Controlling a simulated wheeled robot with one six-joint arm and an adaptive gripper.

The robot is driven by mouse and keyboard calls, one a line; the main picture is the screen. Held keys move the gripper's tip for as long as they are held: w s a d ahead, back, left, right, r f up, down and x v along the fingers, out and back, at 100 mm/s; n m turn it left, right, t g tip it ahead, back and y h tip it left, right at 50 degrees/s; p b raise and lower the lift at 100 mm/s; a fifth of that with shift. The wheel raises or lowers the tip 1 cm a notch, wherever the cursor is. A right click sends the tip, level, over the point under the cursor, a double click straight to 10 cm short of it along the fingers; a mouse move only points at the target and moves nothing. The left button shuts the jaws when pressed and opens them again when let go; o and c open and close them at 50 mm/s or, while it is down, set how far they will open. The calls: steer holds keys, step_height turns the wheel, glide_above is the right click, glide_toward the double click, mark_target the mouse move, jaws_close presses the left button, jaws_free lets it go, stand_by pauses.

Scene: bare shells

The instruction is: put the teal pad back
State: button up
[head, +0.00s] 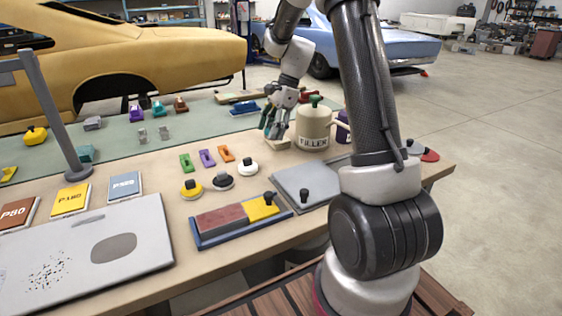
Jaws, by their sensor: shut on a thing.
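My gripper (276,134) points down at the back middle of the table, just left of the cream filler can (313,128). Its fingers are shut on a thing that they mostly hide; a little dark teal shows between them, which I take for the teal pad. Its underside is just above or on a small pale plate (279,144); I cannot tell whether they touch.
Round knobbed pads in yellow (191,190), dark grey (222,182) and white (248,168) lie mid-table. A blue tray (205,244) with red and yellow blocks and a grey plate (308,188) are in front. A grey post (55,120) stands left. My forearm hides part of the right side.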

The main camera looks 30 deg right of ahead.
mark_target(268, 165)
steer(key=shift+f+m, duration=0.15)
steer(key=shift+m, duration=0.15)
step_height(268, 165, down, 10)
steer(key=shift+r, duration=0.15)
steer(key=o, duration=1)
